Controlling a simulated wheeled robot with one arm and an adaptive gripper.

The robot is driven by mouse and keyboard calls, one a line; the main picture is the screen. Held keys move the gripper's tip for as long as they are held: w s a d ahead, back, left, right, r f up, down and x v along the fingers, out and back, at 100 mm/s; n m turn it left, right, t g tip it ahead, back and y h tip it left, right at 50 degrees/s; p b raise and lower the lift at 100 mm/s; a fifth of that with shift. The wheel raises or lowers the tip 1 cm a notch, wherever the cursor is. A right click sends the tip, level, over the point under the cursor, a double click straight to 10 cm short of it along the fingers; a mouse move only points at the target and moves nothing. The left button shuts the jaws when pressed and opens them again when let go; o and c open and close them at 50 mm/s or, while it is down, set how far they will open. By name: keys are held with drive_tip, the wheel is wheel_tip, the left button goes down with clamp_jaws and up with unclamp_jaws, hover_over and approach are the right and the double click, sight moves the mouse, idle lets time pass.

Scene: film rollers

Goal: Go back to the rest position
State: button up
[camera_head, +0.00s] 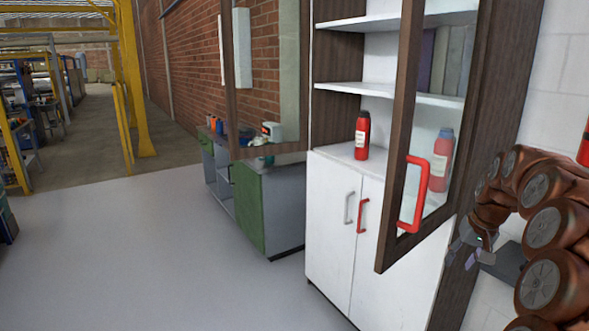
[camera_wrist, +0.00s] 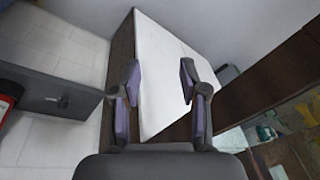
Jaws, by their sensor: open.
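My gripper (camera_wrist: 157,85) is open in the wrist view, with its two purple-padded fingers apart and nothing between them. In the head view my gripper (camera_head: 474,250) is at the right, beside the cabinet's open glass door (camera_head: 440,130), at the end of my folded brown arm. A red bottle (camera_head: 362,136) with a dark cap stands upright on the cabinet's middle ledge, away from my gripper. A second red bottle shape (camera_head: 441,160) shows in the door's glass; I cannot tell whether it is a reflection.
The white lower cabinet (camera_head: 335,215) has shut doors with grey and red handles. The open door's red handle (camera_head: 413,195) is close to my arm. A green and grey counter (camera_head: 250,200) stands left of the cabinet. The pale floor (camera_head: 130,240) at the left is clear.

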drive_tip(key=s+a+r+n+g, duration=0.1)
drive_tip(key=s+a+n, duration=0.1)
drive_tip(key=s+a, duration=0.6)
drive_tip(key=s+a+r+n+g, duration=0.1)
drive_tip(key=s+a+r, duration=0.1)
drive_tip(key=s+a, duration=0.65)
drive_tip(key=s+a+f+g, duration=0.1)
drive_tip(key=s+a+f, duration=0.1)
drive_tip(key=s, duration=0.5)
drive_tip(key=s+a+f+p, duration=0.1)
drive_tip(key=s+a+f, duration=0.1)
drive_tip(key=s, duration=0.6)
drive_tip(key=s+a+f+g, duration=0.1)
drive_tip(key=s+a, duration=0.3)
drive_tip(key=s, duration=0.4)
drive_tip(key=shift+s+a+f+n+g+h+p, duration=0.3)
drive_tip(key=shift+f+n+h, duration=0.1)
drive_tip(key=shift+f, duration=0.1)
